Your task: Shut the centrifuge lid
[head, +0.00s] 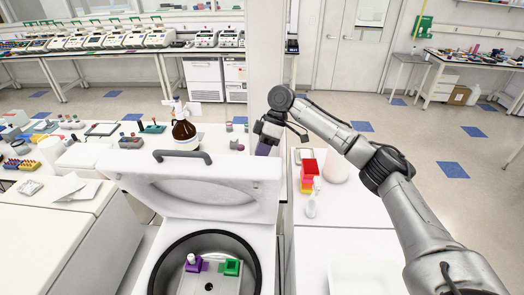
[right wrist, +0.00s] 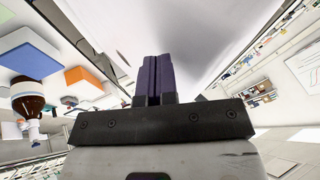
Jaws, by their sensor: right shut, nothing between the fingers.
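The white centrifuge lid (head: 200,190) stands open in the head view, tilted back, with a dark handle (head: 182,156) on its top edge. Below it is the round centrifuge bowl (head: 158,285), holding a rotor with a purple and a green tube holder (head: 231,267). My right gripper (head: 264,149) is behind the lid's upper right corner, its purple fingers pointing down. In the right wrist view the fingers (right wrist: 154,78) are shut and empty, close to a pale surface that looks like the lid's. I cannot tell whether they touch it. My left gripper is not in view.
A brown bottle (head: 184,132) stands on the bench behind the lid. Red and yellow stacked boxes (head: 308,177) and a small white bottle (head: 311,207) stand on the right bench. Racks and papers cover the left bench. The floor beyond is open.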

